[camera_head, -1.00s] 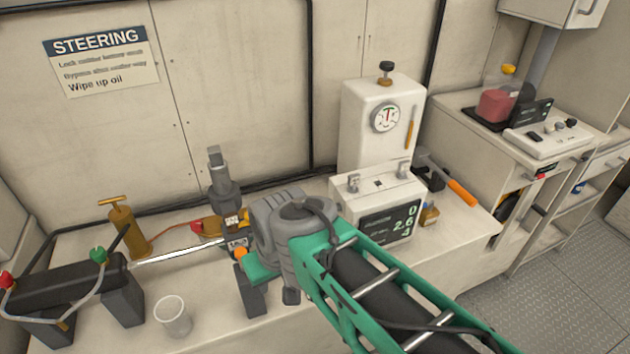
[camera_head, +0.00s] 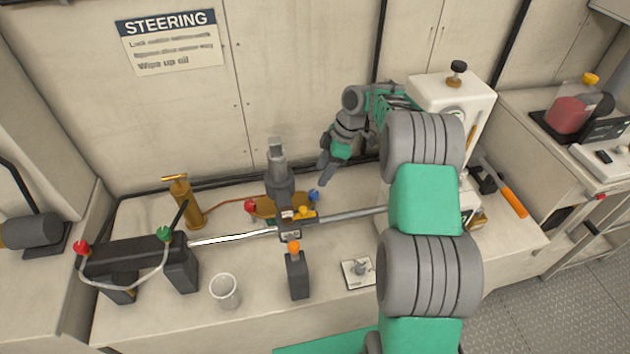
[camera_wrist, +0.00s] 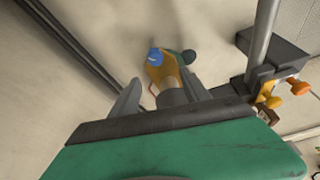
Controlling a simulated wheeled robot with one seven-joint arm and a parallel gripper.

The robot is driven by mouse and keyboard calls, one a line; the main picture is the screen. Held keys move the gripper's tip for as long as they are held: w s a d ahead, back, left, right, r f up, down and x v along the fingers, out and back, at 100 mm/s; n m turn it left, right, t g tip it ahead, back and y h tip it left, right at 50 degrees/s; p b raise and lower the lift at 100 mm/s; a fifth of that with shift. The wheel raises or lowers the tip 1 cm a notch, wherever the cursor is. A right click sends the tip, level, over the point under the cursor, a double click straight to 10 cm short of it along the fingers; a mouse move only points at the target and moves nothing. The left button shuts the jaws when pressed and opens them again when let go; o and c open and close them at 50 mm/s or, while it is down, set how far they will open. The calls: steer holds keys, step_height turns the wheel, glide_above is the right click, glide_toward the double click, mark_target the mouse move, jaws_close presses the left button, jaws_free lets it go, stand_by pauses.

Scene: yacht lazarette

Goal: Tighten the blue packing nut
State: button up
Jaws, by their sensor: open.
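The blue packing nut (camera_head: 314,195) is at the right end of the yellow valve body (camera_head: 264,207), beside the grey upright post (camera_head: 279,180) on the bench. In the wrist view the blue nut (camera_wrist: 155,57) shows beyond the fingertips, roughly between them, on the yellow body. My gripper (camera_head: 326,172) is above and slightly right of the nut, pointing down. Its two fingers in the wrist view (camera_wrist: 155,92) are apart with nothing seen held between them. I cannot tell the exact height gap to the nut.
A red knob (camera_head: 250,206) is at the valve's left end. A steel rod (camera_head: 345,217) runs along the front, with an orange-topped black block (camera_head: 297,275) before it. A clear cup (camera_head: 225,291) and brass pump (camera_head: 184,200) stand left. The white gauge cabinet (camera_head: 470,88) is right.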

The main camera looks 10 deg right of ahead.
mark_target(314, 193)
steer(key=shift+n, duration=0.8)
steer(key=x, duration=0.3)
steer(key=p+x, duration=0.1)
steer(key=x, duration=0.2)
steer(key=d+p+x, duration=0.1)
steer(key=x, duration=0.2)
steer(key=shift+w+f, duration=0.3)
steer(key=shift+f, duration=0.2)
jaws_close()
